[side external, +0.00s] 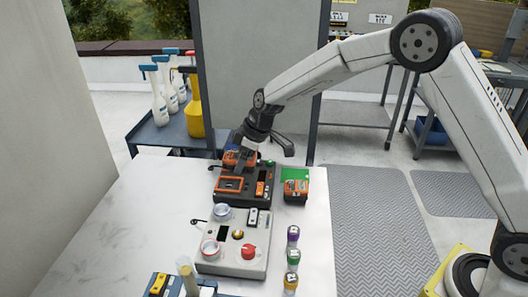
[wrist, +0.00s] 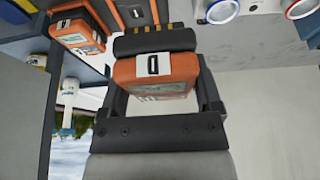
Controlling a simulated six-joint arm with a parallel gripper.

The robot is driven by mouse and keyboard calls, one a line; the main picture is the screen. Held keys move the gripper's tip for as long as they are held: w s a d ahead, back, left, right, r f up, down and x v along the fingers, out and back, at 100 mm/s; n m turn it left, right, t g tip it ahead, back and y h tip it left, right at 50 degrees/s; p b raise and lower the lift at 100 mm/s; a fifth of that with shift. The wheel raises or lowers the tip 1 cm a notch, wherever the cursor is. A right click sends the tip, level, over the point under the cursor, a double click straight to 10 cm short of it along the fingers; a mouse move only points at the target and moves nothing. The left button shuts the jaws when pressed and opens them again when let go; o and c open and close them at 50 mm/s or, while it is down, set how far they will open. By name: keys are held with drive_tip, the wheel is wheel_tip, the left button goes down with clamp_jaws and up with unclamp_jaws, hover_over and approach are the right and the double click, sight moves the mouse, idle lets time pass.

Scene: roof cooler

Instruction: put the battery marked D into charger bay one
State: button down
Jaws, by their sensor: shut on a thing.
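My gripper (wrist: 160,80) is shut on an orange and black battery (wrist: 155,72) whose white label carries a black D. Its dark end with yellow contact strips faces away from the wrist camera. In the side view my gripper (side external: 243,148) is low over the rear of the dark charger (side external: 262,172). Orange shows beneath it there, partly hidden by the fingers. An orange-framed bay (side external: 229,183) in the charger's front left looks empty. I cannot tell whether the held battery touches the charger. The bay numbers are not readable.
Another orange battery (side external: 295,188) stands by a green pad right of the charger. A grey control box (side external: 232,258) with dials is in front. Small coloured-top jars (side external: 292,257) stand at right. An orange battery (wrist: 80,30) is at the wrist view's upper left.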

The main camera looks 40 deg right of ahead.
hover_over(226, 185)
drive_tip(key=s, duration=0.1)
drive_tip(key=shift+d+f, duration=0.25)
drive_tip(key=shift+f, duration=1.2)
drive_tip(key=shift+d+f, duration=0.2)
drive_tip(key=shift+f, duration=1.25)
drive_tip(key=shift+f, duration=0.1)
drive_tip(key=shift+w+f, duration=0.2)
drive_tip(key=shift+f, duration=1.55)
drive_tip(key=shift+s+f, duration=0.1)
drive_tip(key=shift+f, duration=0.4)
